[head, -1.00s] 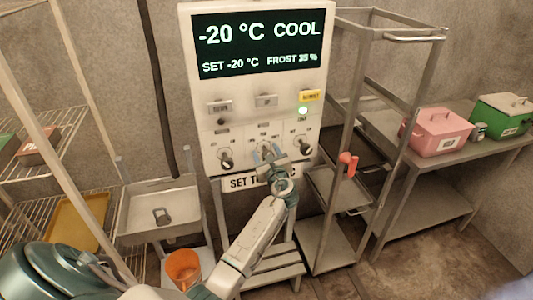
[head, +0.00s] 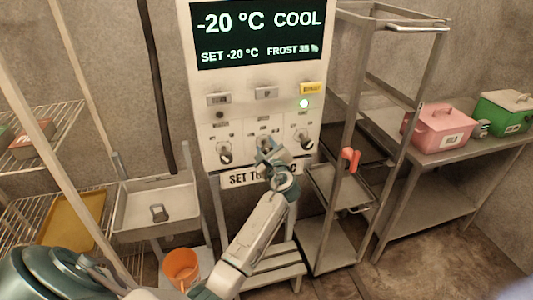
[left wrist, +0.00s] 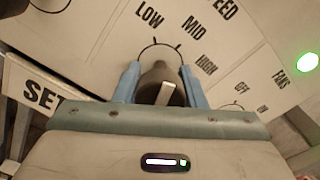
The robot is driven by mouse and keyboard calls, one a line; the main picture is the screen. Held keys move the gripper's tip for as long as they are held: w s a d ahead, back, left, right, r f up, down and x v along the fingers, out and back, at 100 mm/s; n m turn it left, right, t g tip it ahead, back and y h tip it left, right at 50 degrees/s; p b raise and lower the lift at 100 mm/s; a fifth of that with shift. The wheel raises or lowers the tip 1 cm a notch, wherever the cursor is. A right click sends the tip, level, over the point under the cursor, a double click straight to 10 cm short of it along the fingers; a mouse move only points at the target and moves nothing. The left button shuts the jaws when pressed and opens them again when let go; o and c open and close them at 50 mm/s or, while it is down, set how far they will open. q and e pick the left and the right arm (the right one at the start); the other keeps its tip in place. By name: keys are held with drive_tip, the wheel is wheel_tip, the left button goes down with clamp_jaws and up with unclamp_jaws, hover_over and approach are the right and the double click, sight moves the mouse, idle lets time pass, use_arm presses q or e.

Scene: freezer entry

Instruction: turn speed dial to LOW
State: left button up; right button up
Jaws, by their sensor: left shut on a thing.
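The speed dial (left wrist: 158,75) is a dark round knob with a pale pointer mark, seen in the left wrist view. The printed words LOW, MID and HIGH fan out above it from left to right. The pointer tilts up and slightly right; its exact setting is hard to read. My left gripper (left wrist: 160,84) has its two blue fingers on either side of the knob, shut on it. In the head view my left gripper (head: 270,151) covers the middle dial of the control panel (head: 283,110). My right gripper is not in view.
The panel's left dial (head: 225,155) and right dial (head: 306,142) flank the gripper closely. A SET label (head: 241,179) hangs just below. A metal rack (head: 432,70) stands to the right, a sink (head: 130,215) to the left, and an orange bucket (head: 181,268) below.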

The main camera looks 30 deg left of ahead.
use_arm(q)
drive_tip(key=n+b, duration=0.2)
drive_tip(key=shift+f+n, duration=0.2)
drive_tip(key=shift+n, duration=0.1)
drive_tip(key=shift+r+n+b, duration=0.15)
drive_tip(key=shift+n+b, duration=1.05)
drive_tip(key=shift+n, duration=0.3)
drive_tip(key=o, duration=1)
